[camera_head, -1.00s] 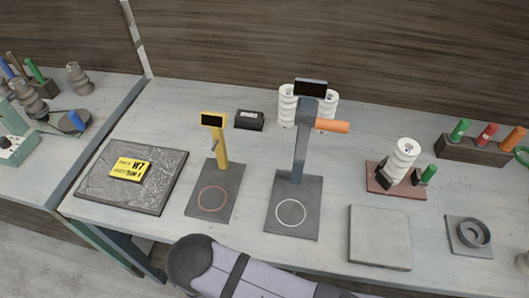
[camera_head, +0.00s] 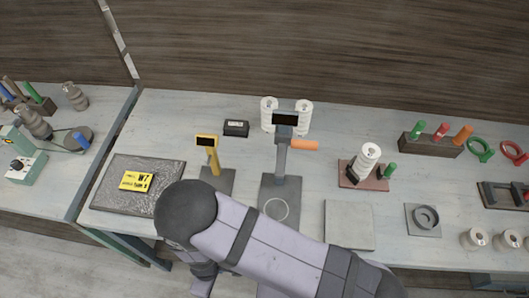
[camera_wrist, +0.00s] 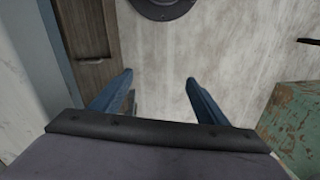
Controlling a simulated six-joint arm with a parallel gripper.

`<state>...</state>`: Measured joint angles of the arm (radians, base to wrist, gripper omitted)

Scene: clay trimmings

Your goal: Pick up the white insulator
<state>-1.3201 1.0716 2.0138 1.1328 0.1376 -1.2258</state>
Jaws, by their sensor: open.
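Several white ribbed insulators show in the head view. One white insulator (camera_head: 367,158) leans tilted in a dark holder on a reddish-brown base (camera_head: 350,183). Two more, a left one (camera_head: 268,117) and a right one (camera_head: 304,119), stand upright behind the grey post stand (camera_head: 281,165). Two short white spool-like pieces (camera_head: 474,239) lie at the lower right. My gripper (camera_wrist: 160,77) is open in the wrist view, with nothing between its blue fingers and a pale surface beyond. No white insulator shows in the wrist view.
A yellow post stand (camera_head: 212,162), a grey slab (camera_head: 348,226) and a ring fixture (camera_head: 425,218) stand on the bench. A wooden rack (camera_head: 430,146) holds coloured handles. The wrist view shows a dark round object (camera_wrist: 162,8) and a worn green block (camera_wrist: 295,125).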

